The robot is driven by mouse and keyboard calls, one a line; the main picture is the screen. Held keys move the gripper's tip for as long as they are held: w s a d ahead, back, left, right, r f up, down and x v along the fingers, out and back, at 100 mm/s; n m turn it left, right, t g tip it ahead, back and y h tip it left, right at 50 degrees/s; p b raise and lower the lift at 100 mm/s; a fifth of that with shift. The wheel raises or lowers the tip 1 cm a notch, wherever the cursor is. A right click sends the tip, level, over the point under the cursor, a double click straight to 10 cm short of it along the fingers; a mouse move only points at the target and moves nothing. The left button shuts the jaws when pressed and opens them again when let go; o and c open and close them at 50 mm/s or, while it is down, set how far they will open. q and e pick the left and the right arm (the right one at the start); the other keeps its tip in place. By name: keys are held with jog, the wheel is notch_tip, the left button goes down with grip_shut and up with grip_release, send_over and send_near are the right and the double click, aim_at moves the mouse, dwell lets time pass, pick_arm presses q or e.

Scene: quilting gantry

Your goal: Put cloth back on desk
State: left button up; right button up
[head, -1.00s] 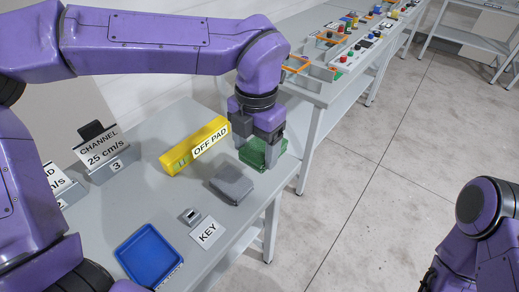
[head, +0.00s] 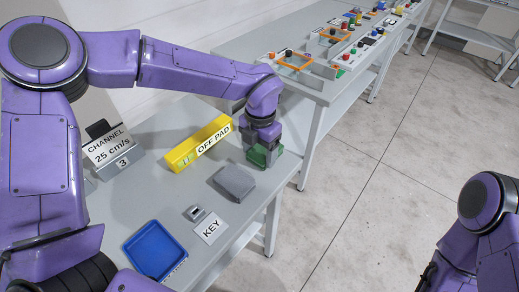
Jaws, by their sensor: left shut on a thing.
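A green folded cloth (head: 257,158) is at the far right edge of the grey desk (head: 203,144). My left gripper (head: 264,150) points down and is shut on the green cloth. The fingers and wrist hide part of it, and I cannot tell whether its underside touches the desk top. A grey folded block-like piece (head: 233,183) lies on the desk just nearer than the gripper, apart from it. My right arm shows at the lower right, but its gripper is out of view.
A yellow OFF PAD block (head: 199,143) lies left of the gripper. A small grey key piece (head: 196,213), a KEY card (head: 211,230) and a blue tray (head: 154,251) are nearer. A CHANNEL sign (head: 108,149) stands left. Another bench (head: 318,87) with parts stands behind.

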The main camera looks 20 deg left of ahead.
aim_at(260, 153)
pick_arm(q)
jog(key=o, duration=1.4)
jog(key=shift+f, duration=0.1)
notch_tip(260, 153, up, 12)
jog(key=shift+w+r, duration=0.2)
jog(key=shift+w, duration=0.1)
